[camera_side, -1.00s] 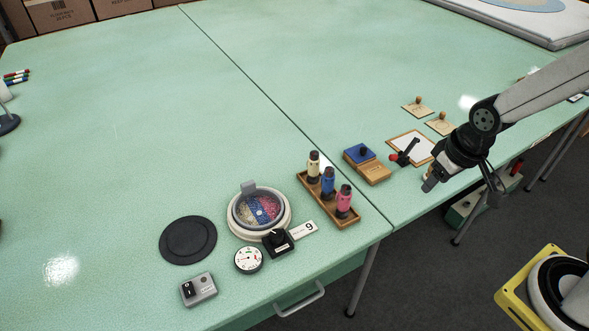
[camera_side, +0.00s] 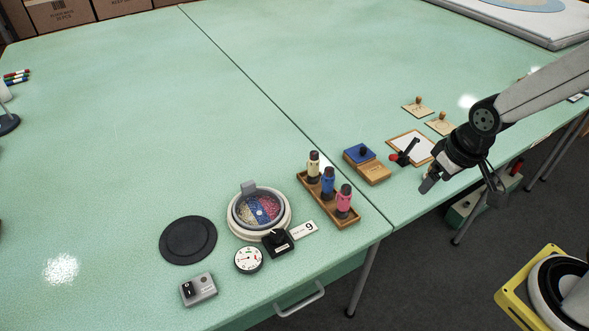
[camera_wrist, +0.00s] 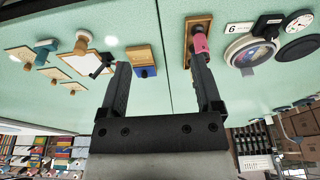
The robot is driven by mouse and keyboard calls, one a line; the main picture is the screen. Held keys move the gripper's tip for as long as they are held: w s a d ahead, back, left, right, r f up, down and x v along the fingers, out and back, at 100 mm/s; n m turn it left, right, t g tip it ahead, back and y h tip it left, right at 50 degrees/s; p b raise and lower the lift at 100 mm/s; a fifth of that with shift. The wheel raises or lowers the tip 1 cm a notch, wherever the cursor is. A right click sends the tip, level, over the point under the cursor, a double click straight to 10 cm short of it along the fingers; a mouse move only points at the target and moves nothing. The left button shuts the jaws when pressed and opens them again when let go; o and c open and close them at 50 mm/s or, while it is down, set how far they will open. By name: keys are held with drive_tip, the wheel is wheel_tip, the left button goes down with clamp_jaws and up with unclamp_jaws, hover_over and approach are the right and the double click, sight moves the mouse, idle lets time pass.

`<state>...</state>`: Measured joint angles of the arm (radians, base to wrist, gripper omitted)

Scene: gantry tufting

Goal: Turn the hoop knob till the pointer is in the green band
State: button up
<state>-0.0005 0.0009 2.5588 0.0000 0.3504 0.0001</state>
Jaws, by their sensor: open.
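The hoop (camera_side: 260,230) is a round white ring holding a multicoloured piece, near the table's front edge. A black knob (camera_side: 278,241) on a dark square base sits at its front right. A white dial (camera_side: 248,260) lies left of the knob; its pointer and any green band are too small to read. My gripper (camera_side: 430,181) is open and empty at the right table edge, far from the knob. Its two fingers (camera_wrist: 160,76) stand apart in the wrist view.
A wooden rack (camera_side: 315,203) with three bottles and a wooden box with a blue top (camera_side: 361,153) stand between my gripper and the knob. A black disc (camera_side: 188,240) and a grey switch box (camera_side: 199,290) lie left.

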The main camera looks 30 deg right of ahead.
drive_tip(key=w, duration=0.1)
drive_tip(key=n+g, duration=0.3)
drive_tip(key=n, duration=0.1)
hover_over(276, 234)
wheel_tip(276, 234, down, 11)
drive_tip(key=shift+r, duration=0.1)
drive_tip(key=shift+f, duration=3.9)
clamp_jaws()
